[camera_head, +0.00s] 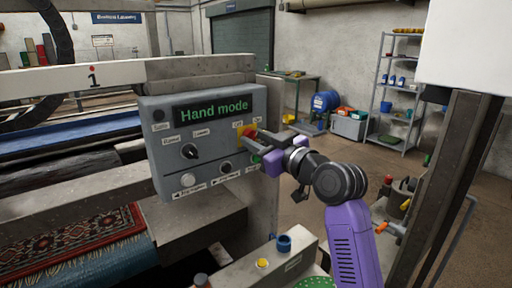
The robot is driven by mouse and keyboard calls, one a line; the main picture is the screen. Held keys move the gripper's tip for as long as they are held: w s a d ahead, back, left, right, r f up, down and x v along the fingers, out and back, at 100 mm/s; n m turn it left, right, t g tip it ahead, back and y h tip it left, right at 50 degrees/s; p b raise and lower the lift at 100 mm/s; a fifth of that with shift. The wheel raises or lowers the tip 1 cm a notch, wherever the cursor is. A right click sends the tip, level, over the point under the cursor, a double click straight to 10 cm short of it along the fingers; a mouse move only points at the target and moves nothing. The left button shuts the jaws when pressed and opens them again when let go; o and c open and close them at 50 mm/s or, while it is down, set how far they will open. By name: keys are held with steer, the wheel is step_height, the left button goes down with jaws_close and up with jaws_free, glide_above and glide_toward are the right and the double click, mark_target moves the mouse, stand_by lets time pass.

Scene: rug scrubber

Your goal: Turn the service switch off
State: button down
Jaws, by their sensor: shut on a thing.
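The grey control box (168,165) stands in the middle of the head view, with a lit display (212,108) reading "Hand mode". At its upper right is a yellow and red service switch (246,134), with small labels above it that seem to read "Off" and "On". My gripper (256,139) reaches in from the right with its fingers at this switch and is shut on it. The fingers partly hide the switch, so I cannot tell which way its handle points.
A black knob (189,151) and several round buttons sit on the same panel. A patterned rug (72,245) lies on the machine at lower left. A beam with a blue cap (284,243) is below my arm. Shelves (402,95) stand at the back right, with open floor before them.

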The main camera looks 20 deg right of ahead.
steer(key=n+b, duration=0.6)
steer(key=shift+d+f, duration=0.1)
steer(key=shift+f, duration=0.1)
steer(key=n+b, duration=0.3)
steer(key=n, duration=0.1)
steer(key=shift+r+n, duration=0.1)
steer(key=shift+n, duration=0.2)
steer(key=shift+r+n+b, duration=0.1)
steer(key=shift+n+b, duration=0.7)
steer(key=shift+n, duration=0.5)
steer(key=c, duration=1)
jaws_free()
steer(key=shift+c, duration=0.2)
steer(key=shift+s, duration=0.1)
steer(key=v, duration=0.7)
steer(key=shift+s+b, duration=0.3)
